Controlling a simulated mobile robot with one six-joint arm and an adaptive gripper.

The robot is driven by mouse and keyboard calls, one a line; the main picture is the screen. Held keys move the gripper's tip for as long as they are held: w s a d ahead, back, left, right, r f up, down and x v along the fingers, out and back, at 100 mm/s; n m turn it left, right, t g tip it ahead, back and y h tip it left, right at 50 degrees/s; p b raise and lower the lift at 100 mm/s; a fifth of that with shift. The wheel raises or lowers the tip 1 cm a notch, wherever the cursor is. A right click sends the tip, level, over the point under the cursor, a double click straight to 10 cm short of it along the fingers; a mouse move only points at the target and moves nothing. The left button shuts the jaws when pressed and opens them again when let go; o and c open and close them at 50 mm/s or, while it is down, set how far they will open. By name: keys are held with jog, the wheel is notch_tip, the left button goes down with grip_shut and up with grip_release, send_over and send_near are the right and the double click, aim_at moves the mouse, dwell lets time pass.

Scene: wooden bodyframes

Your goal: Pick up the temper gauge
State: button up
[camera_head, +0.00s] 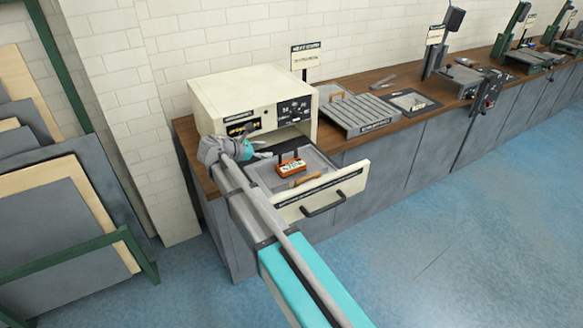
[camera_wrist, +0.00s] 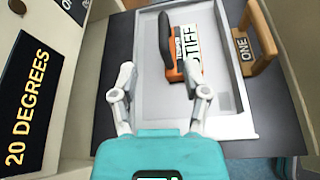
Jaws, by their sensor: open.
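The temper gauge, an orange block with a dark handle and a label reading "TEMPER STIFF", lies in the open drawer in the wrist view (camera_wrist: 172,68). It also shows in the head view (camera_head: 290,168). My gripper (camera_wrist: 162,90) is open with nothing between its fingers. In the wrist view the gauge is just ahead of the fingertips, up and slightly to the right. In the head view my gripper (camera_head: 262,152) is at the left side of the drawer, apart from the gauge.
The drawer (camera_head: 335,190) sticks out from a cream cabinet (camera_head: 225,95). A wooden piece marked "ONE" (camera_wrist: 262,52) lies right of the gauge. A "20 DEGREES" plate (camera_wrist: 28,105) is on the left. A ridged grey tray (camera_head: 360,113) stands on the bench beyond.

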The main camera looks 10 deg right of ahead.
aim_at(290, 150)
jog(key=shift+b+x, duration=0.9)
jog(key=shift+x, duration=2.05)
jog(key=shift+d, duration=0.1)
jog(key=b+x, duration=0.1)
jog(key=x, duration=0.2)
jog(key=shift+s+d+f+b, duration=0.15)
jog(key=shift+f+b, duration=0.15)
jog(key=shift+b, duration=0.05)
jog(key=shift+x, duration=0.8)
grip_shut()
jog(key=shift+r, duration=0.1)
